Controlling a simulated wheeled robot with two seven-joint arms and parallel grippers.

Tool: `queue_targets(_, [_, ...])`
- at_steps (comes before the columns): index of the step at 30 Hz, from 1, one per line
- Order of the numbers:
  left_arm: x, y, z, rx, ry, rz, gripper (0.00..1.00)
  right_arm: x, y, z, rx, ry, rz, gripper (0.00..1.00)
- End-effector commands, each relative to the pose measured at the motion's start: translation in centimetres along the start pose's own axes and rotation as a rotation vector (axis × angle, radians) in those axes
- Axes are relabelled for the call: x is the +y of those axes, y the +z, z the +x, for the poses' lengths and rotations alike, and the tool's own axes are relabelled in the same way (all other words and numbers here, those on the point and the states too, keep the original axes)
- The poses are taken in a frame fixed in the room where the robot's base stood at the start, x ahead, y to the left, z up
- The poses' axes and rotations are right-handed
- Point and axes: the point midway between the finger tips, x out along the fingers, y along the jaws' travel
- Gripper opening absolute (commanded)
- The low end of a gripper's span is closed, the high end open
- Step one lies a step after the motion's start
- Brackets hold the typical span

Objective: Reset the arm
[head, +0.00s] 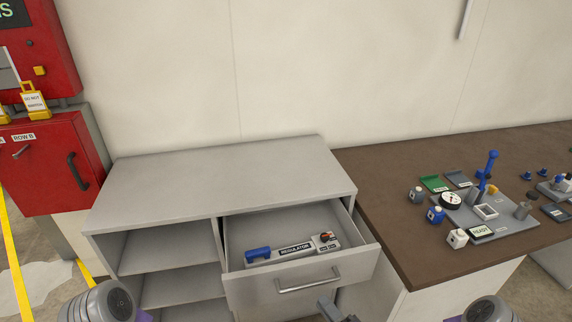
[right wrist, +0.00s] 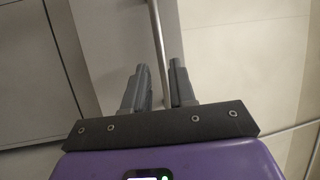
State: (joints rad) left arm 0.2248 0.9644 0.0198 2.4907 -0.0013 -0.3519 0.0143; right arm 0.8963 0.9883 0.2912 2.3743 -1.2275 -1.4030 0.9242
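My right gripper (head: 337,311) is low in the head view, in front of the open drawer and just below and right of the drawer handle (head: 308,281). In the right wrist view its two grey fingers (right wrist: 160,70) are apart. A thin metal bar shows between them, which looks like the handle; no clear contact shows. My left gripper is out of view; only a part of my left arm shows at the lower left.
The open drawer (head: 361,262) of the grey cabinet (head: 225,175) holds a regulator (head: 292,250) with a blue end. At right, a brown counter (head: 390,215) carries a grey board (head: 512,221) with small parts. Red wall boxes (head: 45,165) stand at left. The cabinet top is clear.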

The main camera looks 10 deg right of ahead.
Motion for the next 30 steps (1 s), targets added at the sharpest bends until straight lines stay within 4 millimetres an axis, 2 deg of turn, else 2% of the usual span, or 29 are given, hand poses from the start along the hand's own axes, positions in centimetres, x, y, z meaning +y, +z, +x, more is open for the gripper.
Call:
queue_targets(4, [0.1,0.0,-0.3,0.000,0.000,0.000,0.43,1.9,1.2,0.6,-0.031,0.116,-0.047,0.25])
queue_targets(8, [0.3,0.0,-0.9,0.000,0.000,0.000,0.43,6.2,4.0,0.6,-0.127,0.386,-0.153,0.25])
queue_targets(12, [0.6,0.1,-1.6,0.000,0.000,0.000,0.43,10.9,7.9,-2.2,-0.321,0.729,-0.279,0.25])
queue_targets(15, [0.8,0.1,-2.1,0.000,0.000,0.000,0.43,12.8,10.4,-5.5,-0.484,0.940,-0.336,0.25])
queue_targets(18, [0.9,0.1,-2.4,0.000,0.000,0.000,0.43,13.4,12.4,-8.7,-0.636,1.100,-0.362,0.25])
queue_targets(22, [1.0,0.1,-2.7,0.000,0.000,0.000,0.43,13.2,14.1,-11.8,-0.776,1.226,-0.362,0.25])
queue_targets(26, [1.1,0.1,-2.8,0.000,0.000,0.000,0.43,12.9,14.9,-13.2,-0.842,1.278,-0.351,0.25])
queue_targets(30, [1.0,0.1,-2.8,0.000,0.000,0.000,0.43,12.9,15.0,-13.5,-0.853,1.288,-0.347,0.25])
